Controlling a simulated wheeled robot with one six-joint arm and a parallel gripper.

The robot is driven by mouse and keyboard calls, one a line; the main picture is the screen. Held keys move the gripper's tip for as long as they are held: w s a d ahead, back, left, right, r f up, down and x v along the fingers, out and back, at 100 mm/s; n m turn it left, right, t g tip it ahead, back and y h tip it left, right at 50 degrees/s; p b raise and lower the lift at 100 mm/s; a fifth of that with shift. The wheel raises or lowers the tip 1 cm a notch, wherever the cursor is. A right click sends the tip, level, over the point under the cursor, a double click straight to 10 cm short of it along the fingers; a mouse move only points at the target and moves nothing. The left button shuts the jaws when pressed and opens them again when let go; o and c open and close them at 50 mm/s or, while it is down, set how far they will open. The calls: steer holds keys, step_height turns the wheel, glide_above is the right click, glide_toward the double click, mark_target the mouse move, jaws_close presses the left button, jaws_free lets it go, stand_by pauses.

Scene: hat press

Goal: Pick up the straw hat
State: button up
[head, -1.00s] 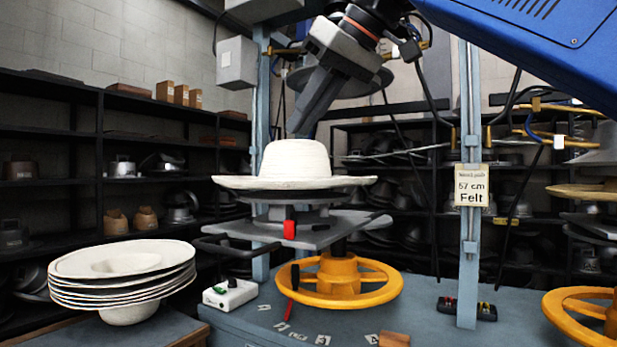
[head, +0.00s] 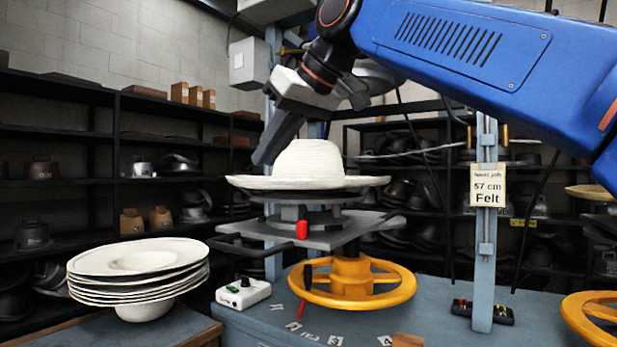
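A cream straw hat (head: 303,163) with a round crown and a wide brim sits upright on the dark press plate, above a grey metal platform (head: 322,232). My gripper (head: 262,160) points down and left from the blue arm, with its tip at the left side of the hat's crown, above or in front of the brim. I cannot tell whether it touches the hat. The two fingers overlap in this view, so their opening is hidden.
A stack of several pale hats (head: 138,268) lies upside down on a wooden-edged stand at left. A yellow handwheel (head: 352,284) is below the platform. A blue-grey post (head: 486,225) with a "57 cm Felt" sign stands at right. Dark shelves fill the back.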

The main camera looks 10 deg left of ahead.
steer(key=shift+w+a+r+x, duration=0.1)
steer(key=shift+r+x, duration=0.05)
steer(key=shift+x, duration=0.9)
steer(key=shift+w+a+r+x, duration=0.1)
steer(key=shift+x, duration=0.9)
steer(key=shift+w+a+r+x, duration=0.1)
steer(key=shift+r+x, duration=0.05)
steer(key=shift+x, duration=0.9)
jaws_close()
steer(key=shift+r, duration=0.2)
